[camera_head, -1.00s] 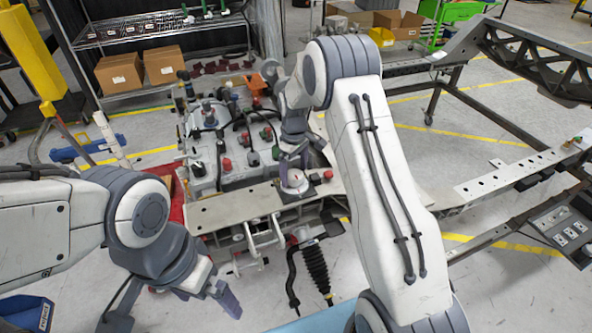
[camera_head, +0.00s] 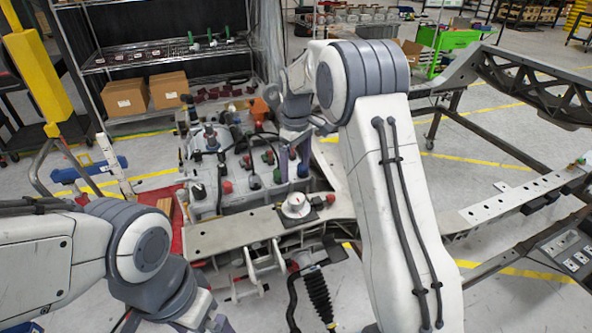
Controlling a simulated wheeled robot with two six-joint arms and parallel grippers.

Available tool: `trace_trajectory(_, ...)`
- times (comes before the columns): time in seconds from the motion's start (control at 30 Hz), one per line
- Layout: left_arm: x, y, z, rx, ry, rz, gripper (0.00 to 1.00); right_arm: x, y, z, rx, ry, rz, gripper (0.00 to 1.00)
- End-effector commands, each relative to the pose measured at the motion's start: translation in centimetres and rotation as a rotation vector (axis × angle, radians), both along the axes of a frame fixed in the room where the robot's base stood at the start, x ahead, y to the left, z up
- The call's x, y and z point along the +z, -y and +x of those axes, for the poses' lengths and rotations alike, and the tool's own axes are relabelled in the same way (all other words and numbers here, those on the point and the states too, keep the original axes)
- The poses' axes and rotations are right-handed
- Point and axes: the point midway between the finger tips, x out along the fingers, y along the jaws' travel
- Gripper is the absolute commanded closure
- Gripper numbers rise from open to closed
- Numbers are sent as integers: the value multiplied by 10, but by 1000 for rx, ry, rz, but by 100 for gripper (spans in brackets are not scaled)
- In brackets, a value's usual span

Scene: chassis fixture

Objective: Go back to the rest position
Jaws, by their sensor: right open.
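My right gripper (camera_head: 293,162) is open, with its two fingers pointing down and apart. It hangs above the far side of the chassis fixture (camera_head: 228,236), and I see nothing between its fingers. My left gripper (camera_head: 214,324) is at the bottom edge, left of the fixture. It is mostly cut off, so its jaw opening cannot be told.
A grey block with several coloured knobs (camera_head: 207,207) stands behind the plate. A black ribbed boot (camera_head: 319,295) lies in front. A dark metal frame (camera_head: 535,85) is at right. Two cardboard boxes (camera_head: 125,97) sit on the shelf at back left. Open floor lies between.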

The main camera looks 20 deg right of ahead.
Motion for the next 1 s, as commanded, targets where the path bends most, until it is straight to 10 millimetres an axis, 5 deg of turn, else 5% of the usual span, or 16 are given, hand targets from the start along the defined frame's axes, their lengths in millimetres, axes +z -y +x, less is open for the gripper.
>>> trace_trajectory(0.27,1,0,0,0,0,0,1,-6,0,0,0,-3,1,1)
trace_trajectory(0.73,16,0,0,0,0,0,1,-81,0,-1,0,-5,0,1)
trace_trajectory(1.0,20,0,0,0,0,0,1,-104,0,-1,0,-3,1,1)
